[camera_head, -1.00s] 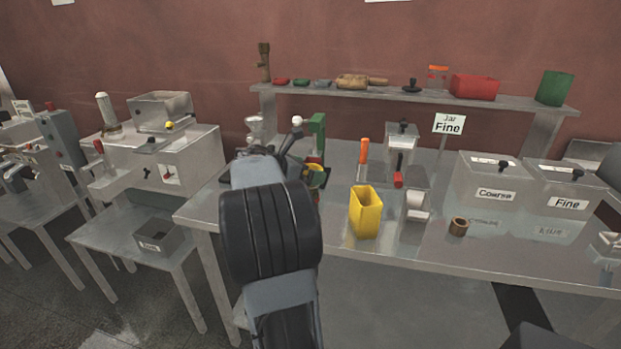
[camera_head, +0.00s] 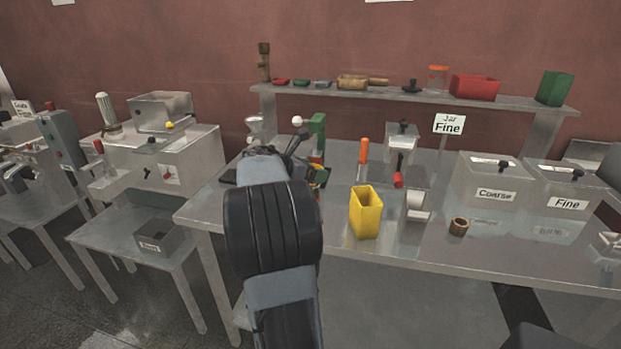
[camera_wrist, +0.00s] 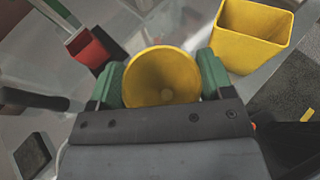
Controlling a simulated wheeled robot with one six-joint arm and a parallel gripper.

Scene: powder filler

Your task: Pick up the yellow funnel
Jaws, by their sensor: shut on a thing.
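The yellow funnel (camera_wrist: 160,78) sits between the green fingers of my gripper (camera_wrist: 161,88) in the wrist view, its wide round mouth facing the camera. The fingers are shut on it from both sides. In the head view my arm hides most of the gripper, and only a bit of yellow and green (camera_head: 320,178) shows past it, above the left part of the table. I cannot tell how far the funnel is above the tabletop.
A yellow square container (camera_head: 366,212) stands on the table (camera_head: 300,228) right of my gripper; it also shows in the wrist view (camera_wrist: 245,50). A green stand (camera_head: 317,135) is close behind. A red part (camera_wrist: 92,48) is near the left finger. Lidded boxes (camera_head: 490,182) stand at right.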

